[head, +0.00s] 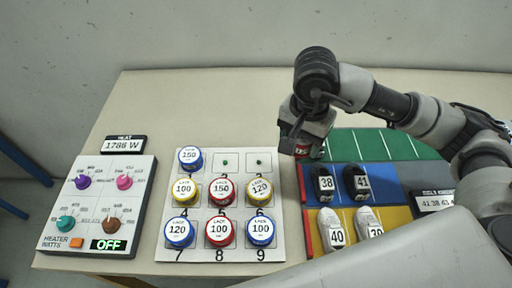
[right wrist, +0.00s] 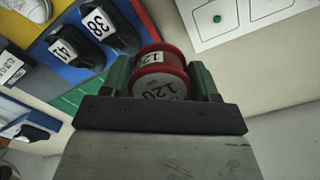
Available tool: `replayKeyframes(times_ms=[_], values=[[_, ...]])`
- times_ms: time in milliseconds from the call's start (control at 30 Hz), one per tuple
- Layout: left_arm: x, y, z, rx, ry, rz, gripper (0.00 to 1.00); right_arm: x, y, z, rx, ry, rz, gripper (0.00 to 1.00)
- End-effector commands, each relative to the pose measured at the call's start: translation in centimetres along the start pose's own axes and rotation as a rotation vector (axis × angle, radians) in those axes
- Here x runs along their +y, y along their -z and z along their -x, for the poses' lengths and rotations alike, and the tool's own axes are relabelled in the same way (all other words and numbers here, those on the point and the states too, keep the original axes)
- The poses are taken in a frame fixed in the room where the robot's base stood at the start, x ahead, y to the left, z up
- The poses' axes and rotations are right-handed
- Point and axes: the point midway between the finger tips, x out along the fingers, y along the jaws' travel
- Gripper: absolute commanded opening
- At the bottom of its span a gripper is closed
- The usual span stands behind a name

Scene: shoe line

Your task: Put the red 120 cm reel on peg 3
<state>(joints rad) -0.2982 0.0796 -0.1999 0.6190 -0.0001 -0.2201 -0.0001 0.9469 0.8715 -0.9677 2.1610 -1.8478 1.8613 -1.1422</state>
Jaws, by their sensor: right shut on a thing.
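The red 120 reel (right wrist: 160,62) is held between the two green fingers of my right gripper (right wrist: 163,82) in the right wrist view. In the head view the right gripper (head: 305,146) is shut on the reel above the table, to the right of the white reel board (head: 272,202). Peg 3 (head: 260,163), at the board's top right, is empty and shows as a small green dot. Peg 2 (head: 225,163) beside it is also empty. A green peg (right wrist: 217,18) shows in the right wrist view; I cannot tell which. My left gripper is not in view.
A blue 150 reel (head: 190,158) is on peg 1, and the two lower rows are full of reels. A heater panel (head: 143,215) stands left. Black and white shoes (head: 357,183) stand on a coloured mat (head: 385,145) right of the board. The table behind the board is clear.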

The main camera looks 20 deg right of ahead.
Motion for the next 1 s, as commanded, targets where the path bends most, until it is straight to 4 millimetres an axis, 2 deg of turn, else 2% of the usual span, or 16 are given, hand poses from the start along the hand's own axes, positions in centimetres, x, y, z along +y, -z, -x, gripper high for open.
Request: replayKeyframes(times_ms=[33, 167, 300, 400, 600, 800, 1000], values=[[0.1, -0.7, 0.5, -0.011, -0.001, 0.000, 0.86, -1.2, -0.4, -0.5, -0.007, -0.001, 0.003, 0.36], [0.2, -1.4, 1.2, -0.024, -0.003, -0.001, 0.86, -4.2, -1.1, -2.3, -0.006, -0.002, 0.003, 0.36], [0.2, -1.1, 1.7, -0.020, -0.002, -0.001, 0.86, -7.0, -1.8, -4.1, -0.004, -0.001, 0.003, 0.36], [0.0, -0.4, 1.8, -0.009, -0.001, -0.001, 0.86, -8.3, -2.0, -5.0, -0.004, -0.001, 0.002, 0.36], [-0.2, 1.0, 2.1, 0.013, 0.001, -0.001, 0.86, -9.1, -2.2, -6.3, -0.002, -0.002, 0.002, 0.36], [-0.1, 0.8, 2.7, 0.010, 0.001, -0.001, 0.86, -9.0, -2.2, -9.1, -0.002, -0.002, 0.001, 0.36], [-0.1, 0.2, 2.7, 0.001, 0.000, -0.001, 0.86, -9.1, -2.1, -9.6, 0.000, 0.001, 0.003, 0.36]])
